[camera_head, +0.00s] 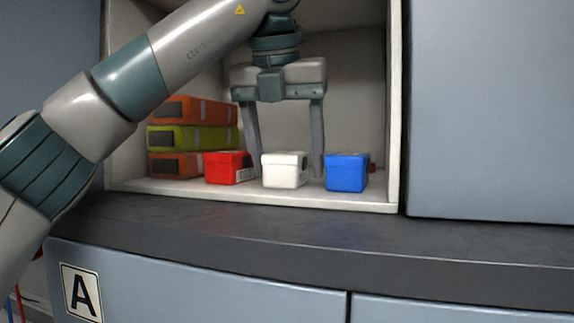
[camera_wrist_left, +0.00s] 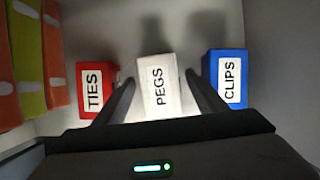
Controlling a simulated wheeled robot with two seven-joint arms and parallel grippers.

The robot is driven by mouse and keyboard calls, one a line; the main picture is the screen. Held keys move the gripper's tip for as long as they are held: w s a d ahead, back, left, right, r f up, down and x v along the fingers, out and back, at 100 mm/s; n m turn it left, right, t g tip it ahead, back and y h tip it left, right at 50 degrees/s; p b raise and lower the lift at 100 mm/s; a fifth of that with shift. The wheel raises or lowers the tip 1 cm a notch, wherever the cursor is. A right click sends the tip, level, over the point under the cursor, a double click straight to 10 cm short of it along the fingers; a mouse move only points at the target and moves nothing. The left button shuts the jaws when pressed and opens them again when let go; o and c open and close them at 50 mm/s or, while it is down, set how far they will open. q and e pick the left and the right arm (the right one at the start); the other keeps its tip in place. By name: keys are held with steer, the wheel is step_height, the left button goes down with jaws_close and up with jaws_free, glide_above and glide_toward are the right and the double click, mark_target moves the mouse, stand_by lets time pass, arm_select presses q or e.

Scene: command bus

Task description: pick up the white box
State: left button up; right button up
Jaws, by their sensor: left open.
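The white box (camera_head: 284,170) stands on the floor of an open cubby, between a red box (camera_head: 229,168) and a blue box (camera_head: 346,172). My left gripper (camera_head: 286,174) is open and points down, with one finger on each side of the white box. In the wrist view its fingers (camera_wrist_left: 160,98) flank the near part of the box; I cannot tell whether they touch it. My right gripper is not in view.
The red box (camera_wrist_left: 94,90) is labelled TIES and the blue box (camera_wrist_left: 226,80) CLIPS, both close beside the fingers. Stacked orange and green cases (camera_head: 190,138) stand at the cubby's left. A dark counter (camera_head: 300,232) runs in front and is clear.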

arm_select(q)
steer(key=shift+c, duration=0.6)
steer(key=c, duration=1.1)
steer(key=shift+r, duration=0.25)
steer(key=shift+r+b, duration=0.35)
steer(key=shift+r, duration=0.05)
steer(key=shift+s+a+b, duration=0.1)
steer(key=shift+s+b, duration=0.05)
steer(key=shift+b, duration=0.15)
steer(key=s+a+b, duration=0.1)
steer(key=s+b, duration=0.1)
steer(key=s, duration=0.3)
steer(key=s+a+b, duration=0.2)
steer(key=s, duration=0.3)
steer(key=s+a+b, duration=0.1)
steer(key=s+b, duration=0.2)
steer(key=s, duration=0.3)
steer(key=shift+a+r, duration=0.1)
steer(key=shift+a, duration=0.05)
steer(key=shift+s+a, duration=0.15)
steer(key=shift+s, duration=0.4)
